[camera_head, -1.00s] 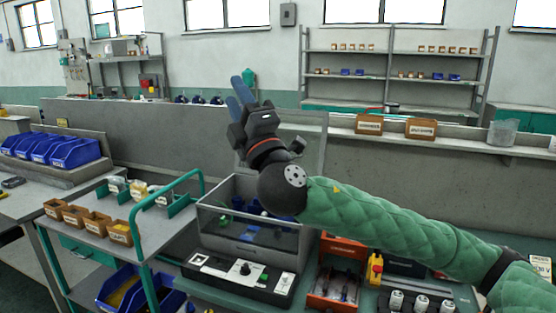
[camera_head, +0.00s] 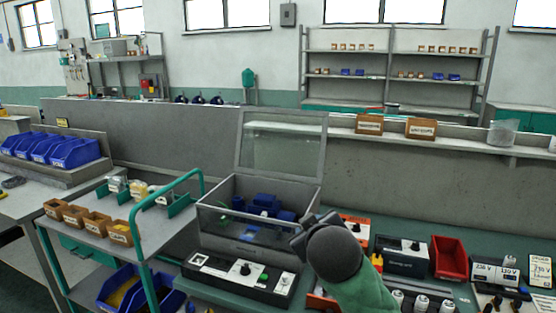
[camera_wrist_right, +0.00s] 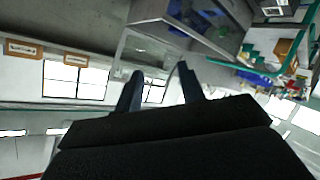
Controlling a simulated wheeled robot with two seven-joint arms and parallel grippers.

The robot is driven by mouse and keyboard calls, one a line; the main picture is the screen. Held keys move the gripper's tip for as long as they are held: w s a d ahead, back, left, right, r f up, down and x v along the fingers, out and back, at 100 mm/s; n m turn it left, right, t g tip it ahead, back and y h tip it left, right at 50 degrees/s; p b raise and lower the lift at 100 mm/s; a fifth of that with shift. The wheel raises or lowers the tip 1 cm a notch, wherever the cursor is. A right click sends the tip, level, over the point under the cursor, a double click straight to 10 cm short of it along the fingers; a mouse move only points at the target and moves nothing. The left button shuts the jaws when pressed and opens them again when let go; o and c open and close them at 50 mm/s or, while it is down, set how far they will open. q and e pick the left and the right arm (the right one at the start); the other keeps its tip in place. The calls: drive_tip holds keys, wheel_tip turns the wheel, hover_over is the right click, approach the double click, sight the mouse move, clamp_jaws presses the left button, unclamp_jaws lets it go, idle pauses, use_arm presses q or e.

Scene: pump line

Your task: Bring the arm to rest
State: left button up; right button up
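My right arm in its green padded sleeve (camera_head: 365,293) comes in from the bottom, right of centre in the head view. Its black wrist joint (camera_head: 335,253) stands at the front right corner of the grey test box (camera_head: 245,224). Only a dark part of the hand shows beyond the wrist, and the fingers are hidden there. In the wrist view my right gripper (camera_wrist_right: 160,70) has its two fingers apart with nothing between them. My left gripper is not in view.
The test box has its clear lid (camera_head: 283,147) raised and a blue pump (camera_head: 264,204) inside. A teal-railed cart (camera_head: 95,241) stands left. A red bin (camera_head: 449,258) and a black device (camera_head: 402,256) sit on the bench at right.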

drive_tip(key=s+d+f+m+g, duration=0.1)
drive_tip(key=s+d+f+g, duration=0.3)
drive_tip(key=f, duration=0.6)
drive_tip(key=s+d+f+m+g, duration=0.1)
drive_tip(key=s+f+m, duration=0.1)
drive_tip(key=s+f, duration=0.55)
drive_tip(key=s+d+f+m+g, duration=0.1)
drive_tip(key=s+d+f+g, duration=0.2)
drive_tip(key=f, duration=0.9)
drive_tip(key=s+f+g, duration=0.2)
drive_tip(key=s+f, duration=0.5)
drive_tip(key=s, duration=0.4)
drive_tip(key=s+f+m+g, duration=0.1)
drive_tip(key=s+f+g, duration=0.1)
drive_tip(key=s+f, duration=0.5)
drive_tip(key=s, duration=0.4)
drive_tip(key=shift+f, duration=0.25)
drive_tip(key=shift+s, duration=0.15)
